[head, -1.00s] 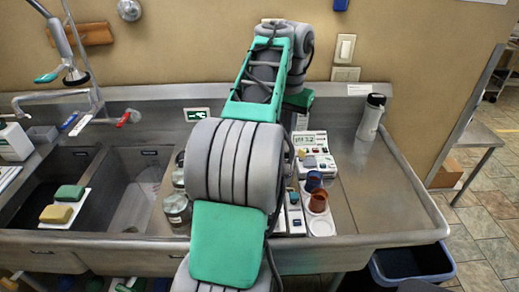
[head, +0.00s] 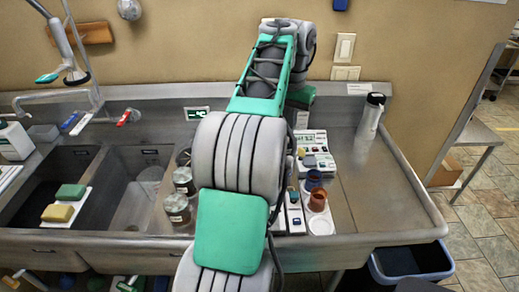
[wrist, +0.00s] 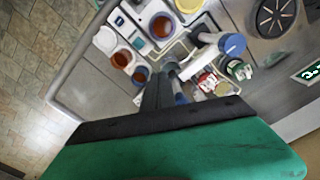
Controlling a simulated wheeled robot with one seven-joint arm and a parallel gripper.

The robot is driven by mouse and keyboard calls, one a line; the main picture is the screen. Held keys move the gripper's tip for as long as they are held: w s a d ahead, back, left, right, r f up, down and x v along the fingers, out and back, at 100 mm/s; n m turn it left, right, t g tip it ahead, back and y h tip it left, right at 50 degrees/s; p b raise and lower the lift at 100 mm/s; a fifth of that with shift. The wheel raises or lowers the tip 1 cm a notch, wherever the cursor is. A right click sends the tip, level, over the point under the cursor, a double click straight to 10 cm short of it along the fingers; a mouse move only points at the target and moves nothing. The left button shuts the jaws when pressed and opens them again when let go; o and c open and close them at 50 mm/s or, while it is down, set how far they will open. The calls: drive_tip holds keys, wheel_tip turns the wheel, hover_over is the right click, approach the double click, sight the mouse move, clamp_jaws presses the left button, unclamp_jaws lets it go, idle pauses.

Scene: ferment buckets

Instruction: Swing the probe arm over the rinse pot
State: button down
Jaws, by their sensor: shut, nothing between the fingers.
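My gripper (wrist: 168,72) shows in the wrist view as narrow dark fingers in front of a green body, shut and empty. Its tips are close to a pale jointed piece with a blue cap (wrist: 232,45), possibly the probe arm; I cannot tell whether they touch. Cups with amber liquid (wrist: 162,26) and a white cup (wrist: 106,40) stand beyond the fingers; which is the rinse pot is unclear. In the head view a blue cup (head: 313,180), a reddish-brown cup (head: 318,201) and a white cup (head: 321,226) stand before a meter (head: 316,150). My arm hides the gripper there.
A double sink (head: 135,195) lies to the left, with several lidded jars (head: 177,207) on its right edge. A bottle (head: 370,117) stands at the back right. The steel counter right of the meter (head: 375,195) is clear.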

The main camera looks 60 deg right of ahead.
wheel_tip(320, 180, up, 6)
drive_tip(key=p, duration=0.5)
drive_tip(key=shift+f, duration=0.1)
idle(0.4)
